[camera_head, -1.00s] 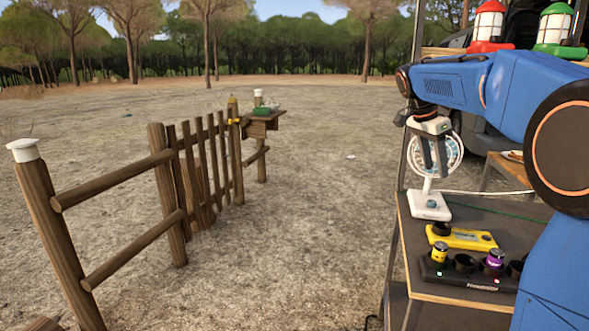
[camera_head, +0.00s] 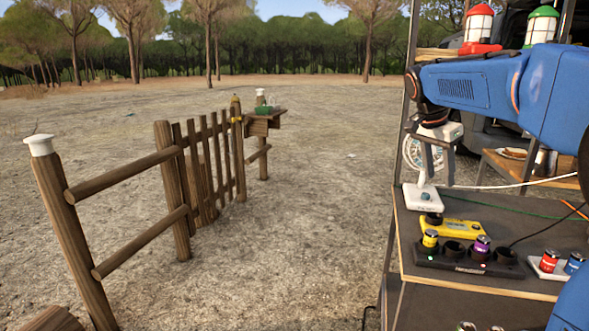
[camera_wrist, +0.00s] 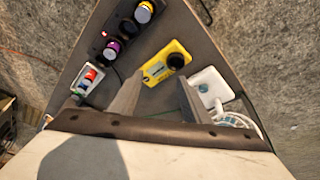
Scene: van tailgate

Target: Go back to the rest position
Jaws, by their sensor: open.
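My gripper (camera_head: 437,160) hangs pointing down from the blue arm, above the tailgate shelf and in front of the white fan (camera_head: 425,185). Its two fingers are apart and nothing shows between them. In the wrist view my gripper (camera_wrist: 157,97) is open over the shelf, with the yellow device (camera_wrist: 160,66) just beyond the fingertips. The fan base (camera_wrist: 210,88) lies to the right of the right finger. Part of the fan's round head is hidden behind my gripper in the head view.
On the shelf (camera_head: 500,215) are the yellow device (camera_head: 450,227), a black charger (camera_head: 468,257) holding batteries, and a white holder (camera_head: 553,266) with cans. Red (camera_head: 479,25) and green (camera_head: 541,25) lanterns stand above. A wooden fence (camera_head: 210,165) stands left; open ground lies between.

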